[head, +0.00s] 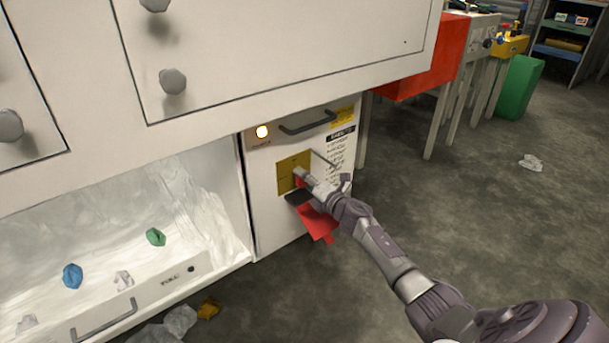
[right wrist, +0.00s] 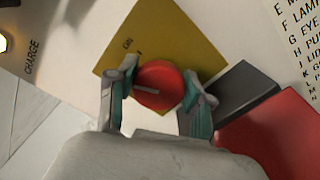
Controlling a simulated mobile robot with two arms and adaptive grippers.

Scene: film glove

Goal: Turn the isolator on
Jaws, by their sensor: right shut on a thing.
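The isolator is a round red knob (right wrist: 158,78) with a grey pointer line, on a yellow plate (right wrist: 190,35). The plate also shows in the head view (head: 285,184), on the front of a white cabinet. The plate's letters "ON" show at the upper left of the knob in the right wrist view; the pointer line lies roughly level there. My right gripper (right wrist: 155,92) is shut on the knob, one finger on each side. In the head view my right gripper (head: 301,175) hides the knob. My left gripper is not in view.
A dark block (right wrist: 246,88) and a red piece (head: 318,223) sit close beside the plate. A cabinet handle (head: 307,122) and a lit lamp (head: 262,132) are above. A lit open bay (head: 215,190) lies left. The floor right is mostly clear.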

